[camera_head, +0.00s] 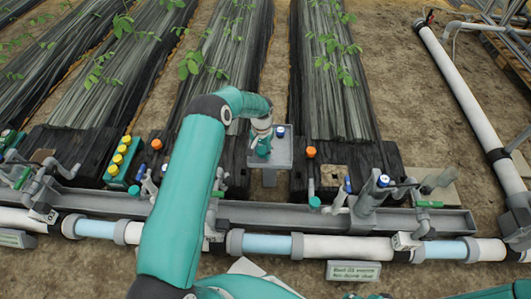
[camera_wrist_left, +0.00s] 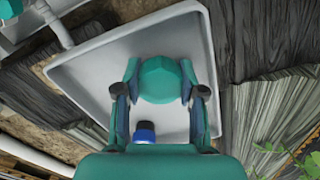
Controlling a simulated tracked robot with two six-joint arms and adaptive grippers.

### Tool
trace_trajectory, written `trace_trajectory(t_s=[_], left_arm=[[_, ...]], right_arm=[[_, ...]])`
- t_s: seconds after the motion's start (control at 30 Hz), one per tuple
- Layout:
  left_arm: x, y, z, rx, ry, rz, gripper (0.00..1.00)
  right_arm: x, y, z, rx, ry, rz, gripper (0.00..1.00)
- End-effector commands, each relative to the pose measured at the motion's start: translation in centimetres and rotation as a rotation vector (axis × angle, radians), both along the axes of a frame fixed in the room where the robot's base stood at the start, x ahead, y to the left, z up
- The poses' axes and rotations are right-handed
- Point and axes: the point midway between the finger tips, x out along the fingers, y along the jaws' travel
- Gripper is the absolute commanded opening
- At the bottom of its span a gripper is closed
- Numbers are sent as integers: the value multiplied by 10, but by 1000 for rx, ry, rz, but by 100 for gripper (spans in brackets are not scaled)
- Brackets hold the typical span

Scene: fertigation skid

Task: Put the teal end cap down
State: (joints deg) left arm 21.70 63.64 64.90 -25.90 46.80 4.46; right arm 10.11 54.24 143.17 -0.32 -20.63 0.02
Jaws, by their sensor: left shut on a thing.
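The teal end cap (camera_wrist_left: 160,80) is round with a faceted rim and sits between the fingers of my left gripper (camera_wrist_left: 160,88) in the left wrist view. In the head view, my left gripper (camera_head: 263,148) is over the left part of a small grey tray (camera_head: 284,155) on a post. The fingers are shut on the cap. The tray's pale floor and raised rim (camera_wrist_left: 204,45) show around the cap in the wrist view. I cannot tell whether the cap touches the tray floor. My right gripper is not in view.
A small blue-and-black object (camera_wrist_left: 146,132) is in the tray close to the gripper; its blue top (camera_head: 280,131) shows in the head view. An orange knob (camera_head: 310,152) stands to the tray's right. Pipes and valves run in front, planted beds behind.

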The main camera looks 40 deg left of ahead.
Motion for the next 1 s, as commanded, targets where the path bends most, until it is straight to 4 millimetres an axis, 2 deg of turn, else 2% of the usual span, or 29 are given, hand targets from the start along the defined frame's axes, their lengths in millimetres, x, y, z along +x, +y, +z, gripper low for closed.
trace_trajectory(t_s=[0.3, 0.33, 0.47, 0.83, 1.0], left_arm=[[0, 0, -7, 0, 0, -1, 6], [0, -1, -7, 0, 0, -1, 41], [0, -1, -8, 0, 1, -1, 63], [0, 0, -5, 0, 0, -1, 65], [0, 0, 9, 0, 0, -1, 65]], right_arm=[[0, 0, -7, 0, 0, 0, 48], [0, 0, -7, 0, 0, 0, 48], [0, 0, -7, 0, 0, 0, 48], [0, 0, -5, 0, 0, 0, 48], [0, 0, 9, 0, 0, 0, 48]])
